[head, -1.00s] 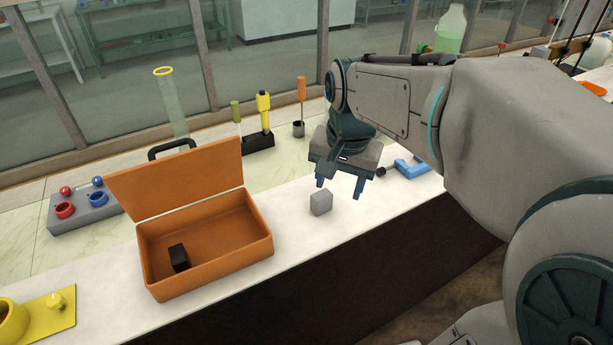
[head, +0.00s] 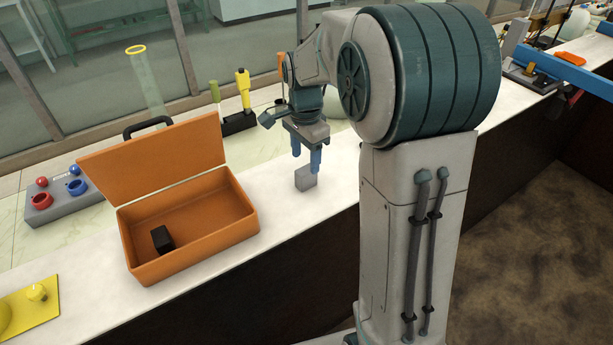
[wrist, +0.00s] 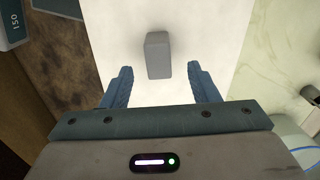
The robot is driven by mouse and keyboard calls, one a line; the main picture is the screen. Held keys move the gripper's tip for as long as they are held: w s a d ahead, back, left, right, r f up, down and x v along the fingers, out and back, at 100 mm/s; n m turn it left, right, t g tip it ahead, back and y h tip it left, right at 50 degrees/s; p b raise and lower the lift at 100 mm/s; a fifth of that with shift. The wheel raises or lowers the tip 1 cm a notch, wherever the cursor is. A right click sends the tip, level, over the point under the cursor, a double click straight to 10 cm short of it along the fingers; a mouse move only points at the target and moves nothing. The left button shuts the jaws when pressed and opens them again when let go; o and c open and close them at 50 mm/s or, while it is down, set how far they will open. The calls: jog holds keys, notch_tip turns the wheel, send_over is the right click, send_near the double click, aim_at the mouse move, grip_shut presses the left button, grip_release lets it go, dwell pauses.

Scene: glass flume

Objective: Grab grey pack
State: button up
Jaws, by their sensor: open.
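The grey pack (head: 305,179) is a small grey block standing on the white counter, to the right of the orange case. In the wrist view the grey pack (wrist: 158,55) lies ahead of the fingertips, roughly centred between them. My gripper (head: 306,160) is open and empty, pointing down just above the pack in the head view. In the wrist view my gripper (wrist: 158,80) has its two blue fingers spread wider than the pack, which is not between them. One finger partly overlaps the pack in the head view.
An open orange case (head: 195,256) with a black block (head: 162,239) inside stands to the left. Behind are a yellow-handled tool (head: 243,90) in a black stand and a tall clear cylinder (head: 147,85). The counter around the pack is clear.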

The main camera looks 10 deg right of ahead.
aim_at(306, 169)
jog(key=shift+f+p, duration=0.45)
jog(key=shift+f, duration=2.55)
jog(key=c, duration=1.1)
